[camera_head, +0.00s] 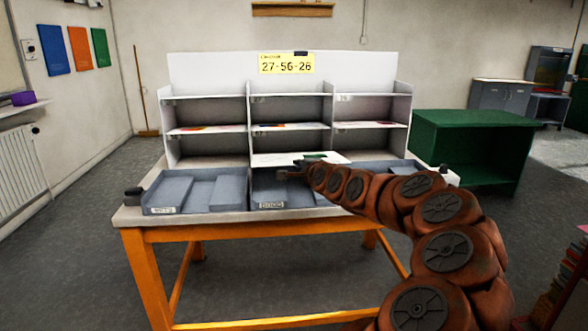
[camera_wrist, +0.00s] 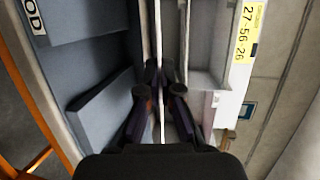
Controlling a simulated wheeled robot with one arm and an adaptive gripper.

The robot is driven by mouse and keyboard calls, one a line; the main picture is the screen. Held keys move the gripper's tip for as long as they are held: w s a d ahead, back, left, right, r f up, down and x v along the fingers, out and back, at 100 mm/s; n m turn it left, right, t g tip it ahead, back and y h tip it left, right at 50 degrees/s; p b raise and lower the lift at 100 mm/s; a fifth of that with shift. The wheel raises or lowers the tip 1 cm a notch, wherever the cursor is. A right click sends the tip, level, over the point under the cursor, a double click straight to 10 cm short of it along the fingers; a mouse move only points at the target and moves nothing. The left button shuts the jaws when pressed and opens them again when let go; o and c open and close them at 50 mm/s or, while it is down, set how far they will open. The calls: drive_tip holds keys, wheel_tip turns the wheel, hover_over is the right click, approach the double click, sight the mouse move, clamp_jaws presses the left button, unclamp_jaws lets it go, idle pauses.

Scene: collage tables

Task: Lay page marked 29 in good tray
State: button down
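A white page (camera_head: 272,159) with a green patch lies about level above the back of the middle tray in the head view; its number cannot be read. In the wrist view the page (camera_wrist: 158,40) shows edge-on as a thin white line between my fingers. My gripper (camera_wrist: 164,72) is shut on it. The good tray (camera_head: 261,188) is the blue-grey middle tray with a "GOOD" label on its front. The tray (camera_wrist: 90,55) also fills the left of the wrist view, below the page. My arm hides part of the tray's right side.
A similar left tray (camera_head: 196,189) has a label too small to read. Another tray (camera_head: 374,168) is partly behind my arm. The white shelf unit (camera_head: 200,73) behind has compartments with papers and a yellow sign (camera_head: 286,63) reading 27-56-26. A green cabinet (camera_head: 455,125) stands right.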

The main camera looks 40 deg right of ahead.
drive_tip(key=shift+w+d+f+b, duration=0.15)
drive_tip(key=shift+f+b, duration=0.6)
drive_tip(key=shift+f, duration=0.5)
drive_tip(key=shift+w+d+f+b, duration=0.15)
drive_tip(key=shift+f+b, duration=0.65)
drive_tip(key=shift+f, duration=0.5)
drive_tip(key=shift+w+d+f+b, duration=0.15)
drive_tip(key=shift+f+b, duration=0.6)
drive_tip(key=shift+f, duration=0.5)
drive_tip(key=shift+a, duration=0.1)
drive_tip(key=c, duration=1.2)
unclamp_jaws()
drive_tip(key=shift+c, duration=0.2)
drive_tip(key=shift+s, duration=0.15)
drive_tip(key=v, duration=1.1)
drive_tip(key=shift+s+a, duration=0.2)
drive_tip(key=shift+s, duration=0.1)
